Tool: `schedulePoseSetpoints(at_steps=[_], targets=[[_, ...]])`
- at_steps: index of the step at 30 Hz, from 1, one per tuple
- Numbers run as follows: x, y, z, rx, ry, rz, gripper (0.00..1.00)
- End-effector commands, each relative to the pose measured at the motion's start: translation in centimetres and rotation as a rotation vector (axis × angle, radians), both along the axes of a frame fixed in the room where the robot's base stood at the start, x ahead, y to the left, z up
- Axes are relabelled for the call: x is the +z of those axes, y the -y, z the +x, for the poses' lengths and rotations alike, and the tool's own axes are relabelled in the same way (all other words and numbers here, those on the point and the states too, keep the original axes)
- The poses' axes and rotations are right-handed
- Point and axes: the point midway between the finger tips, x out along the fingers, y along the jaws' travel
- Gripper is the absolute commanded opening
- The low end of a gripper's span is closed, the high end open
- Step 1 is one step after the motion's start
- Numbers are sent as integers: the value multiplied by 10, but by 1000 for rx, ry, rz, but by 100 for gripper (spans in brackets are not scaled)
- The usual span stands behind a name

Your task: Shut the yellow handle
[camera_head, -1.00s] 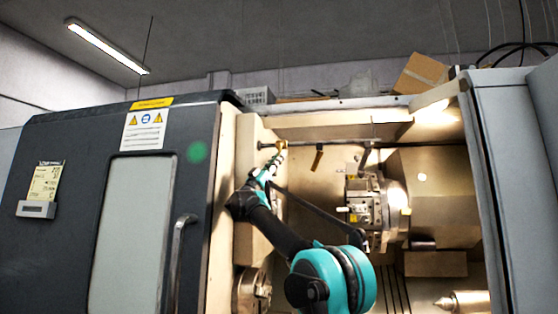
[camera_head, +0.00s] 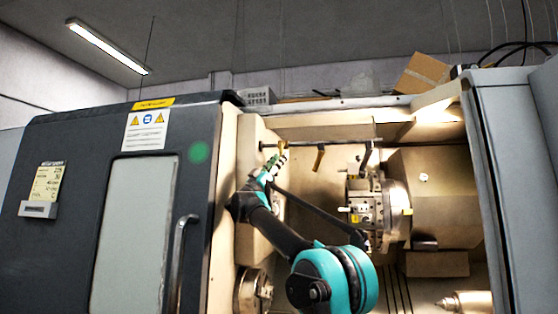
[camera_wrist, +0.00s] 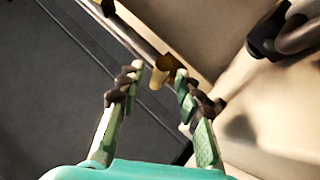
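A yellow handle (camera_head: 282,146) sits on the thin horizontal pipe (camera_head: 345,141) high inside the open machine. My gripper (camera_head: 277,160) is just below it, reaching up from the left side of the opening. In the wrist view, my gripper (camera_wrist: 159,72) has its two fingers apart. A yellow handle (camera_wrist: 160,73) shows between the fingertips, with a small gap visible on each side. I cannot tell how deep it sits between them. A second yellow handle (camera_head: 318,158) hangs down from the pipe a little to the right.
The dark machine door (camera_head: 60,250) with a vertical grab bar (camera_head: 177,262) stands at the left. The chuck and turret (camera_head: 372,208) are to the right of my arm. A dark bracket (camera_wrist: 268,34) shows at upper right in the wrist view. A cardboard box (camera_head: 420,72) lies on top.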

Motion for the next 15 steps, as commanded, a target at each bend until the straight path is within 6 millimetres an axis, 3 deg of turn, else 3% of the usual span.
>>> schedulePoseSetpoints(at_steps=[15], targets=[[-48, -38, -29, 1, 0, 0, 35]])
